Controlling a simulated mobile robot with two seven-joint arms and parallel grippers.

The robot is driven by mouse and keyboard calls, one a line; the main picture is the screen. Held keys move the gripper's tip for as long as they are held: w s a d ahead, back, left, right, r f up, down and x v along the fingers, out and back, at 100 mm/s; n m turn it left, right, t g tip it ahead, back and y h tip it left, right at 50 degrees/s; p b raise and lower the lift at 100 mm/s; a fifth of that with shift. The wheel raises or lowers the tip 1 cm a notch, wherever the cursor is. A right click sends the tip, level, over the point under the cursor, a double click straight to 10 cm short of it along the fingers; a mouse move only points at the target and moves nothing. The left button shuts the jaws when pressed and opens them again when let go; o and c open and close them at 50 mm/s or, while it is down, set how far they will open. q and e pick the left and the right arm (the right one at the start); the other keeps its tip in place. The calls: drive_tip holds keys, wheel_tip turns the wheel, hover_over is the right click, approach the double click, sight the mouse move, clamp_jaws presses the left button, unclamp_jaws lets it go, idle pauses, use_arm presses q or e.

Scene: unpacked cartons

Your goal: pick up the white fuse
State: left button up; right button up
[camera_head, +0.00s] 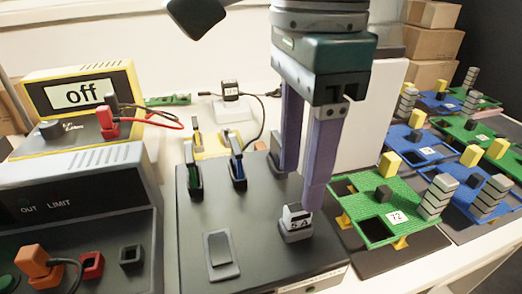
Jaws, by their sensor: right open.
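The white fuse (297,215) is a small white block with dark "5A" lettering. It sits upright in a grey holder on the dark grey panel (200,215), near its front right. My right gripper (303,190) hangs over the panel, pointing down, with its two long purple fingers apart and nothing between them. Its nearer fingertip overlaps the view just above and to the right of the fuse; I cannot tell whether it touches. The farther finger ends behind the fuse. My left gripper is not in view.
A green-topped fuse (192,178) and a blue one (237,163) stand in the panel, with a grey rocker switch (221,255) in front. A yellow meter (83,101) reads "off" at left. Green and blue boards (362,189) with blocks crowd the right.

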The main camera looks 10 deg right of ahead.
sight(299, 207)
wheel_tip(299, 207, down, 6)
drive_tip(key=shift+d+r, duration=0.15)
drive_tip(key=shift+r, duration=0.1)
clamp_jaws()
idle(0.4)
drive_tip(key=shift+r, duration=0.1)
idle(0.9)
